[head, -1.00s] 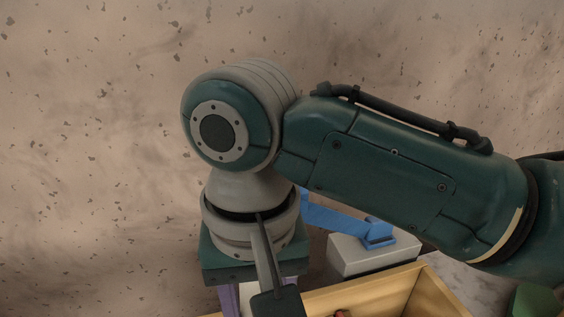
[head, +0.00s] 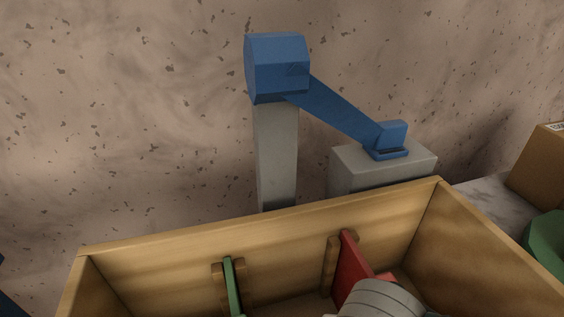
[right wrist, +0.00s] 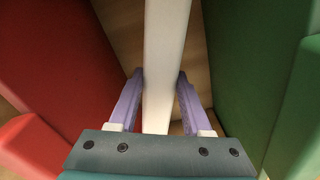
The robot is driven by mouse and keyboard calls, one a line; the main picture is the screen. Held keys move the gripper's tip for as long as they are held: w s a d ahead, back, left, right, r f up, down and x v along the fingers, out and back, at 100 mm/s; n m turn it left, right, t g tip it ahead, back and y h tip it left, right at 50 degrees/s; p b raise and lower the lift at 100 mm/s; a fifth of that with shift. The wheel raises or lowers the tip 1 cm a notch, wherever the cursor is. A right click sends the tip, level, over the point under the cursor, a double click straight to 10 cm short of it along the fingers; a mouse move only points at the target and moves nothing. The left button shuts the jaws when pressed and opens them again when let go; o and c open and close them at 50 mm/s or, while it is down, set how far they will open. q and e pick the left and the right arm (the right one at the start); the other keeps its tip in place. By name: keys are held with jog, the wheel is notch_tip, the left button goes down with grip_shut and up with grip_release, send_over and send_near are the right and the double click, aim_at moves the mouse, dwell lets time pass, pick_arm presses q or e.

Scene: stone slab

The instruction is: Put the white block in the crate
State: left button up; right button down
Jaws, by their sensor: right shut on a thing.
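The wooden crate (head: 250,220) fills the lower part of the head view, its near side cut off. In the right wrist view, the white block (right wrist: 166,60) is a long pale bar between the purple fingers of my right gripper (right wrist: 160,90), which is shut on it. A red panel (right wrist: 45,70) is left of the block and a green panel (right wrist: 245,60) is right of it, with wood behind. In the head view, the block and right fingertips are hidden; a grey part of my arm shows low over the crate. My left gripper is out of view.
Inside the crate, a green panel (head: 232,287) and a red panel (head: 352,268) stand upright at wooden slots. Behind it are a blue arm-like fixture (head: 340,105) on a grey post and a grey box (head: 370,168). A cardboard box (head: 540,165) and green object (head: 548,240) are at right.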

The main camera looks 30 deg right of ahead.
notch_tip(320, 180, down, 6)
jog(key=shift+f+b, duration=0.15)
jog(key=shift+b, duration=1.1)
notch_tip(320, 180, down, 4)
jog(key=b, duration=0.2)
jog(key=shift+b, duration=0.3)
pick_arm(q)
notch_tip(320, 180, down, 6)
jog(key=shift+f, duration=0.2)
pick_arm(e)
jog(key=shift+f, duration=0.15)
jog(key=shift+c, duration=1.7)
grip_release()
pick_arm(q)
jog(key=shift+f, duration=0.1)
